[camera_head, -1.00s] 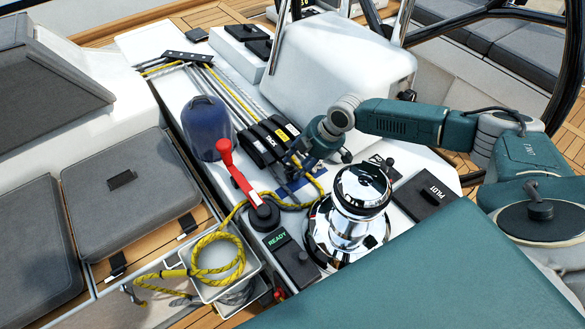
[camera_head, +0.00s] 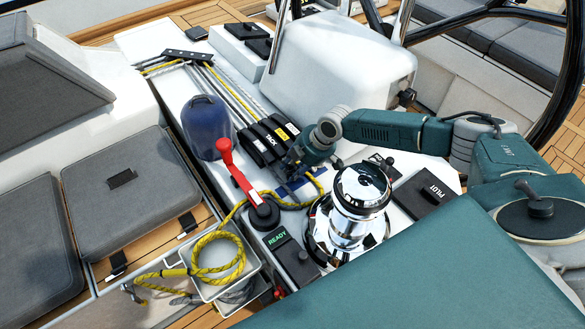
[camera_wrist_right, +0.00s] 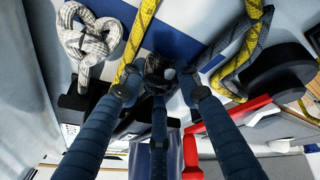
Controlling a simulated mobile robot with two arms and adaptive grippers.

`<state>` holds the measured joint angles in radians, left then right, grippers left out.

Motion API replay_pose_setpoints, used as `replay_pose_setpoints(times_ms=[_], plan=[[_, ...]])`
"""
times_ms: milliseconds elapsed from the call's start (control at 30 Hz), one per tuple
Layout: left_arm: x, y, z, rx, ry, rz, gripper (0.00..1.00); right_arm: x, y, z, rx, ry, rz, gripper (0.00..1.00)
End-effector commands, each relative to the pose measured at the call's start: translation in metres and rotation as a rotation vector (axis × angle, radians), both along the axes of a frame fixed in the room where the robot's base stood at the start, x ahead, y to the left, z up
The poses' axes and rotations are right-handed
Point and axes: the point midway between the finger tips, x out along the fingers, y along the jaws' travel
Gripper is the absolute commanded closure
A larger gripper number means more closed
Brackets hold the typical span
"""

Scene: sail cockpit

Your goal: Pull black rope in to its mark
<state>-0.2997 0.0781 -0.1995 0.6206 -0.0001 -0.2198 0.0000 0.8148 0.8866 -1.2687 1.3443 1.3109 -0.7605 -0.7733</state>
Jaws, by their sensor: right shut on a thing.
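My right gripper (camera_head: 293,162) is over the white console, just in front of the black rope clutches (camera_head: 262,143). In the right wrist view its fingers (camera_wrist_right: 158,84) close around a dark knotted end of the black rope (camera_wrist_right: 157,66). The gripper hides most of this rope in the head view. I cannot make out a mark on it. The chrome winch (camera_head: 356,205) stands to the right and nearer. My left gripper is not in view.
A white knotted rope (camera_wrist_right: 88,38) lies beside the gripper. A READY panel (camera_head: 277,240) sits in front.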

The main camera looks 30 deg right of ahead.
Motion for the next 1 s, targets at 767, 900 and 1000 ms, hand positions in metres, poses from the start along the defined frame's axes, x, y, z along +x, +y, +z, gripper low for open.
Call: replay_pose_setpoints(times_ms=[767,900,1000], plan=[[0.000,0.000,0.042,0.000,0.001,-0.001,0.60,-0.073,-0.011,0.001,-0.002,0.001,0.001,1.00],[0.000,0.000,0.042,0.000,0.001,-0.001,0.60,-0.073,-0.011,0.001,-0.002,-0.001,0.000,0.57],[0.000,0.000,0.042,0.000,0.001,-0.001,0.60,-0.073,-0.011,0.001,-0.001,-0.001,0.001,0.57]])
